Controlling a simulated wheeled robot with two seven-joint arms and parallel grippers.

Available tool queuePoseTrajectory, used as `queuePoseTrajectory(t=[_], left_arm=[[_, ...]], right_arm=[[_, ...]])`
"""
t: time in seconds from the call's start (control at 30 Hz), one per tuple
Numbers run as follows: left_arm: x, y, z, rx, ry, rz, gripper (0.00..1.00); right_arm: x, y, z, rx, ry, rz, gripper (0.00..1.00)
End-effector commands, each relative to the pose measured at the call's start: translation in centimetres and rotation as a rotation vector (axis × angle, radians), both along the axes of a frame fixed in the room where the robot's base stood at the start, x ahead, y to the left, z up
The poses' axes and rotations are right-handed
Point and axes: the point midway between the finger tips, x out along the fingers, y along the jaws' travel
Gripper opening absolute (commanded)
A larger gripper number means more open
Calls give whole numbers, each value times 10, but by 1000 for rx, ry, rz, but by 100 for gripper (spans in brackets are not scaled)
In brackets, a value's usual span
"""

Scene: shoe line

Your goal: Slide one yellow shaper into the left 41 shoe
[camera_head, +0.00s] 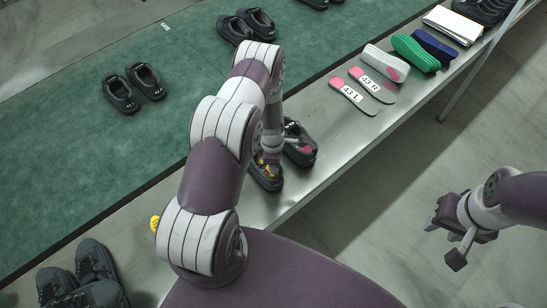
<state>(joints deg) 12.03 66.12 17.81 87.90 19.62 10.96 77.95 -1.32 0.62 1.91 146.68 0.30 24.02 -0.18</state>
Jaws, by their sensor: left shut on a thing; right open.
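A pair of dark shoes stands on the metal bench in the middle, partly behind my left arm. My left gripper (268,166) is over the nearer shoe (268,184), shut on a yellow shaper (264,163). Only a bit of this shaper shows, at the shoe's opening; how deep it sits is hidden. The other shoe (300,150), with a pinkish inside, stands just up and to the right. No size mark can be read on either. Another yellow piece (154,223) peeks out left of my arm. My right gripper (447,232) is open and empty, off the bench at the right.
Insoles marked 43 L (352,95) and 43 R (374,86) lie on the bench (330,185). Beyond them are pale, green (415,52) and blue stacks and white sheets (455,25). Dark shoes (75,275) stand lower left. More pairs (146,83) stand on the green surface.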

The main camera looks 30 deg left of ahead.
Motion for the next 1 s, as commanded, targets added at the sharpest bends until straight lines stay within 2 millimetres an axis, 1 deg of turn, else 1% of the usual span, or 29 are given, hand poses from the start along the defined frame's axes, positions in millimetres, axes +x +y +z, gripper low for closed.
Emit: queuePoseTrajectory(t=[0.37, 0.4, 0.47, 0.5, 1.0], left_arm=[[-1, -2, -4, 19, -12, 0, 0], [-1, -2, -4, 19, -12, 0, 29], [-1, -2, -4, 19, -11, 0, 48], [-1, -2, -4, 19, -11, 0, 55], [0, -1, -4, 20, -13, 0, 55]], right_arm=[[0, 0, 2, 0, 0, 0, 43], [0, 0, 2, 0, 0, 0, 43], [0, 0, 1, 0, 0, 0, 43], [0, 0, 1, 0, 0, 0, 43], [0, 0, 2, 0, 0, 0, 43]])
